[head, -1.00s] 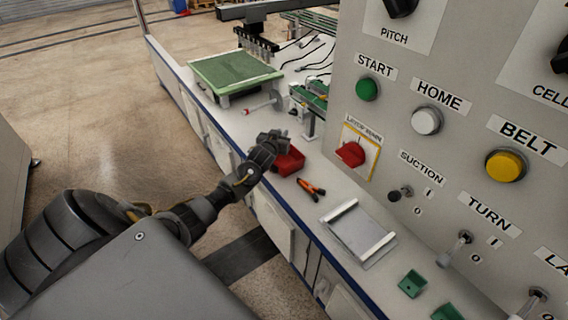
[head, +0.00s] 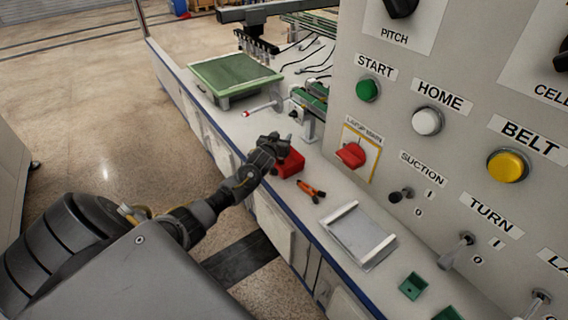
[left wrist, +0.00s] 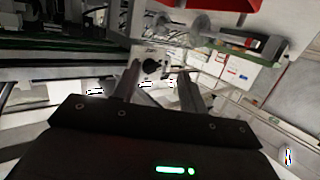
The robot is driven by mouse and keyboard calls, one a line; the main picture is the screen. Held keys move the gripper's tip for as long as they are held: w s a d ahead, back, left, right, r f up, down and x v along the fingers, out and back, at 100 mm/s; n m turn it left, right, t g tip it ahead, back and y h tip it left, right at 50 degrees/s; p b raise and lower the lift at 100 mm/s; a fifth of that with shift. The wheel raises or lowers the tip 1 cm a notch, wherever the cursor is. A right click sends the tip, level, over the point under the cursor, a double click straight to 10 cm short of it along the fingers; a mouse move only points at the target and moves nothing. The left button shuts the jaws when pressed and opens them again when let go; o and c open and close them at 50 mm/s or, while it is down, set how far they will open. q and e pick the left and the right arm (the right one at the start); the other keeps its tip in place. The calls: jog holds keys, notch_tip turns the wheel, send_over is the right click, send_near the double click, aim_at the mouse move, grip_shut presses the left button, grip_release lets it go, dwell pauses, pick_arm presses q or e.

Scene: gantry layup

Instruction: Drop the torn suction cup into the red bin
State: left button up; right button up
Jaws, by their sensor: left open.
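The gripper is above the bench's front edge, beside the bin. I cannot make out the torn suction cup in either view; the bin's inside is partly hidden by the gripper. My right gripper is not in view.
Orange-handled pliers (head: 311,190) and a grey tray (head: 358,236) lie on the bench right of the bin. A green-topped stand (head: 235,75) is farther back. A large control panel (head: 450,150) rises at the right. A small red-tipped rod (head: 247,114) lies behind the gripper.

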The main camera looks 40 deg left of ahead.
pick_arm(q)
jog(key=p+v, duration=0.1)
jog(key=v, duration=0.9)
jog(key=shift+s, duration=0.35)
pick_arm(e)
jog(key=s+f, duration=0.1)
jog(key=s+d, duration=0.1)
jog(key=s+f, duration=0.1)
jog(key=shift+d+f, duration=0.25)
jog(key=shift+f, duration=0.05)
